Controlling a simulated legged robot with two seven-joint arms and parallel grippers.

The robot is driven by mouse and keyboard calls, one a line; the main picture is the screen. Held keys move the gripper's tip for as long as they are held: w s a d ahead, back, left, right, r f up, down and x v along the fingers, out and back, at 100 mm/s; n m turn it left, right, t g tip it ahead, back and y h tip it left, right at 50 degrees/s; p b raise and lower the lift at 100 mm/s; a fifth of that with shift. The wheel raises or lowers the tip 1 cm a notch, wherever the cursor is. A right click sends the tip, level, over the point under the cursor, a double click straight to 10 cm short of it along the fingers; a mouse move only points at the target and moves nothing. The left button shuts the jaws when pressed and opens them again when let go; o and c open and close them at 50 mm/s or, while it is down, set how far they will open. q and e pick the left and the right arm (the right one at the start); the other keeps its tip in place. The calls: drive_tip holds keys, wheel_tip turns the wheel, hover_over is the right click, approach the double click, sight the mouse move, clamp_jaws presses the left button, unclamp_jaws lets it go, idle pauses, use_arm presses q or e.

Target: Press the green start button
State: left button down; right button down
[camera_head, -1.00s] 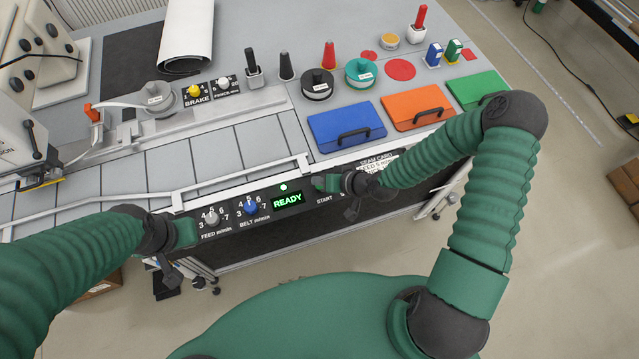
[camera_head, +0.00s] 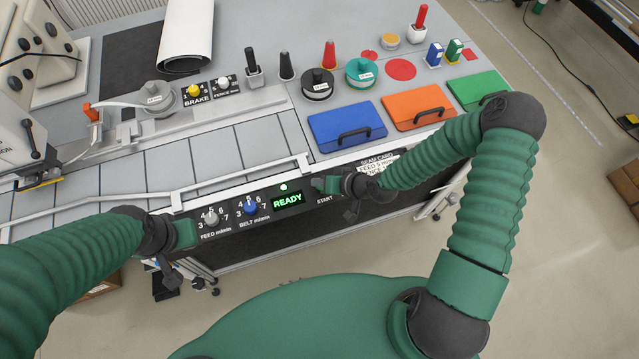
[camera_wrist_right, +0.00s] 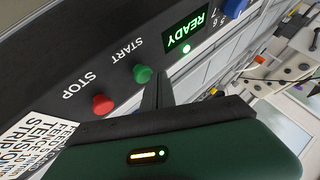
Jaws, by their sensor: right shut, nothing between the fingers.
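The green start button (camera_wrist_right: 143,74) shows in the right wrist view on the dark control panel (camera_wrist_right: 60,50), beside the label START. In the head view it is hidden behind my right gripper (camera_head: 322,185). That gripper is shut and empty at the panel's front; in the right wrist view its fingers (camera_wrist_right: 158,88) are close beside the green button. I cannot tell whether they touch it. My left gripper (camera_head: 190,232) is at the panel's left end, near the feed knob; its jaws are not clear.
A red STOP button (camera_wrist_right: 103,104) sits beside the green one. The display (camera_head: 288,200) reads READY, with a green lamp (camera_head: 283,187) lit above it. Feed (camera_head: 211,219) and belt (camera_head: 250,208) knobs are to the left. A rail (camera_head: 240,178) runs behind the panel.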

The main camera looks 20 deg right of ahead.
drive_tip(key=shift+d+f, duration=0.2)
drive_tip(key=shift+f, duration=0.1)
drive_tip(key=shift+r, duration=0.15)
drive_tip(key=shift+d+r+p, duration=0.1)
drive_tip(key=shift+r+p, duration=0.25)
drive_tip(key=shift+r, duration=0.1)
drive_tip(key=shift+d+r+p, duration=0.25)
drive_tip(key=shift+r+p, duration=0.1)
drive_tip(key=shift+r, duration=0.05)
wheel_tip(320, 180, up, 5)
drive_tip(key=p, duration=0.4)
drive_tip(key=shift+r, duration=0.1)
idle(0.4)
